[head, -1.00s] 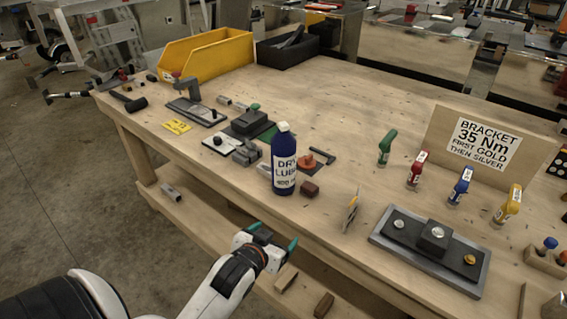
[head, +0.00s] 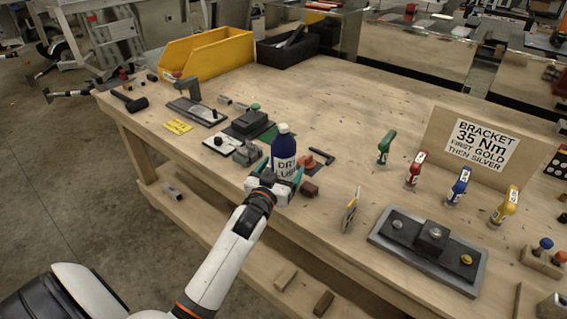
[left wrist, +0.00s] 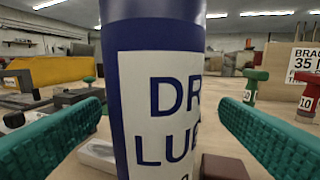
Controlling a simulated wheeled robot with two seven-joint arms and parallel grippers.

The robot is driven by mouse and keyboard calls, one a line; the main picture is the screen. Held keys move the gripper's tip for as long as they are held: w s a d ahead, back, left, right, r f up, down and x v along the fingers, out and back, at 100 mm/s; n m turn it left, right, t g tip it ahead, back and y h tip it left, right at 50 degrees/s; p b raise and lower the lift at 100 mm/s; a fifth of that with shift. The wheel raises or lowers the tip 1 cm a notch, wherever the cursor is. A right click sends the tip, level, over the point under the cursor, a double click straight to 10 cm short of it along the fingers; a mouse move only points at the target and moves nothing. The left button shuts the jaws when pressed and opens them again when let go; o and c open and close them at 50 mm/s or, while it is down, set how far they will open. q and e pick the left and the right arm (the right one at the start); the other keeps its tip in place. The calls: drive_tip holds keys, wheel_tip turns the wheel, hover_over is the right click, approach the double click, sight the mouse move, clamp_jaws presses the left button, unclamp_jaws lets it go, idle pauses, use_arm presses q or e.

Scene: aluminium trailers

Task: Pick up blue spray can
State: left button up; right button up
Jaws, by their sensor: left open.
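The blue spray can (head: 284,146), with a white label reading "DRY LUBE", stands upright near the front edge of the workbench in the head view. My left gripper (head: 279,174) is in front of it, with teal fingertips spread to either side of its lower part. In the left wrist view the can (left wrist: 160,90) fills the middle. The open fingers (left wrist: 165,128) show to its left and right with gaps, apart from it. The gripper hides the can's base in the head view. My right gripper is not in view.
A dark red block (head: 309,189) lies close to the right finger. Grey metal parts (head: 247,153) lie left of the can. A dark fixture plate (head: 428,243) is further right.

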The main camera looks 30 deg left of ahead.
use_arm(q)
drive_tip(key=p+x, duration=0.1)
drive_tip(key=x, duration=0.3)
drive_tip(key=shift+w+a, duration=0.25)
drive_tip(key=shift+w, duration=0.05)
drive_tip(key=c, duration=1.3)
